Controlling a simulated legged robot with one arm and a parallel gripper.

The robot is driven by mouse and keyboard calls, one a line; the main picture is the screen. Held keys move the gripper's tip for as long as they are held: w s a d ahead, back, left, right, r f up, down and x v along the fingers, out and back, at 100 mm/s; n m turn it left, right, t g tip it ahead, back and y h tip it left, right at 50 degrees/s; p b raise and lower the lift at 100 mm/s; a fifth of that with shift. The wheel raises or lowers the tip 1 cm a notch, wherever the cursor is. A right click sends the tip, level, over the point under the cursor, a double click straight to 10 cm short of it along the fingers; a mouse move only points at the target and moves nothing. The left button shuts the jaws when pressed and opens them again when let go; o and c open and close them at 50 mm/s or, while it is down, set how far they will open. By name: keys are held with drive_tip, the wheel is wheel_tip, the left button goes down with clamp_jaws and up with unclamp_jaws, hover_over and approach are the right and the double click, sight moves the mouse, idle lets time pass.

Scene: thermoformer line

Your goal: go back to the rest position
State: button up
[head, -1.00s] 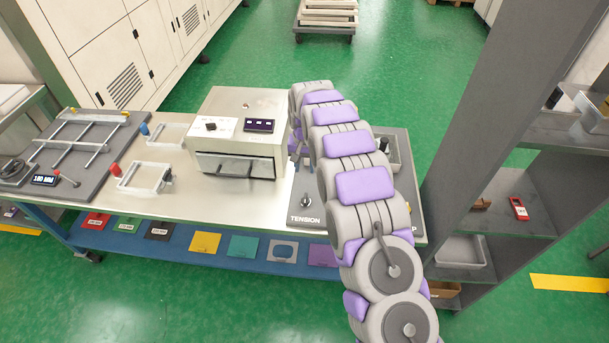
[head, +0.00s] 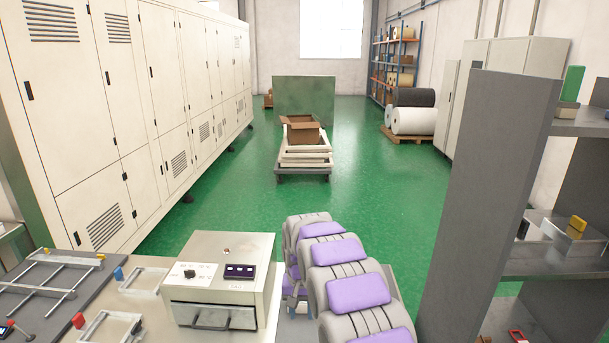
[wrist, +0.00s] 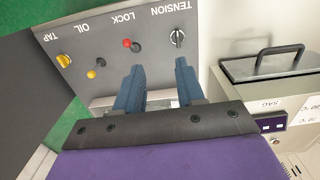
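My gripper (wrist: 159,66) shows in the wrist view with two blue fingers spread apart and nothing between them. It hangs over a grey panel marked TENSION, LOCK, OIL and TAP. The panel's black TENSION knob (wrist: 177,37) is just beyond the right fingertip, and the red LOCK knob (wrist: 128,43) is beyond the left one. In the head view my arm's grey and purple links rise at the bottom centre, right of the white machine box (head: 222,270), and hide the panel. I cannot make out the fingers there.
The box's front handle (wrist: 280,52) is right of my gripper in the wrist view. A grey shelf upright (head: 490,200) stands right of my arm. White cabinets (head: 120,110) line the left. A cart (head: 303,165) with a carton stands on open green floor ahead.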

drive_tip(key=s+d+r, duration=0.5)
drive_tip(key=s, duration=0.5)
drive_tip(key=s+d+r, duration=0.5)
drive_tip(key=s+r, duration=0.1)
drive_tip(key=s, duration=0.3)
drive_tip(key=s+d+b, duration=0.1)
drive_tip(key=s+d, duration=0.1)
drive_tip(key=s, duration=1.1)
drive_tip(key=s+d+f+g, duration=0.1)
drive_tip(key=s+d, duration=0.2)
drive_tip(key=s, duration=1.1)
drive_tip(key=shift+d+f+g+b, duration=0.15)
drive_tip(key=shift+f+g+b, duration=0.05)
drive_tip(key=shift+g+b, duration=0.15)
